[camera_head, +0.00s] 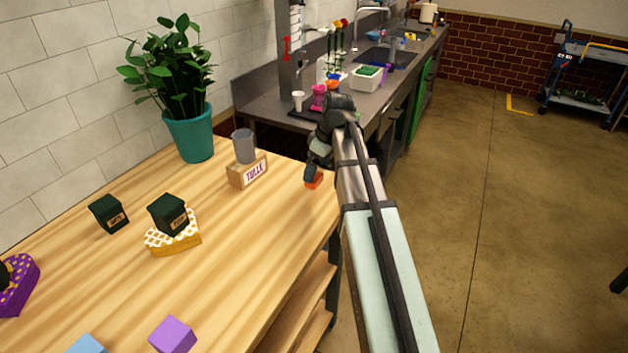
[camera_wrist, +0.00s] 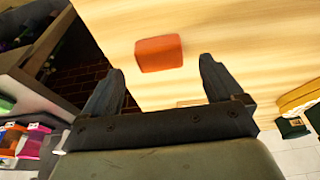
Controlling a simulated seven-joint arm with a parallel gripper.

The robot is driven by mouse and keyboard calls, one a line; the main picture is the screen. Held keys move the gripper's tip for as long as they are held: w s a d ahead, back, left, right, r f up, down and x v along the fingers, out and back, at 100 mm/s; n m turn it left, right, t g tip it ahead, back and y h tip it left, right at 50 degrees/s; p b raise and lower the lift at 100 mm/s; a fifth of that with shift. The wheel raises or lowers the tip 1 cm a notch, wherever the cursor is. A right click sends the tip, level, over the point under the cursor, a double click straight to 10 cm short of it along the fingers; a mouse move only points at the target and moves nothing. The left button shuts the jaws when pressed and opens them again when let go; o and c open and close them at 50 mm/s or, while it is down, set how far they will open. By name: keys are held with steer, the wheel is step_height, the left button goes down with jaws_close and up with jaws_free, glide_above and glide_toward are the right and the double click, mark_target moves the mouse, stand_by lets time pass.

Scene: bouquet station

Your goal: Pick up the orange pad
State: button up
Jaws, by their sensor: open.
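The orange pad (camera_head: 314,181) is a small block lying on the wooden table near its right edge. In the wrist view the orange pad (camera_wrist: 159,53) lies beyond the fingertips, roughly centred between them. My gripper (camera_wrist: 160,75) is open and empty, with its two dark fingers spread wider than the pad. In the head view my gripper (camera_head: 314,168) hangs just above the pad and partly hides it. I cannot tell the exact gap between the fingers and the pad.
A cardboard TULLE box (camera_head: 247,171) with a grey cup (camera_head: 243,147) stands left of the pad. A potted plant (camera_head: 190,130) is behind. Dark green boxes (camera_head: 108,214) stand farther left. A purple block (camera_head: 172,335) lies in front. A dark counter (camera_head: 262,105) adjoins the table.

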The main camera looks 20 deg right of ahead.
steer(key=shift+x, duration=1.6)
steer(key=c, duration=1.1)
steer(key=shift+c, duration=0.2)
steer(key=shift+r, duration=0.1)
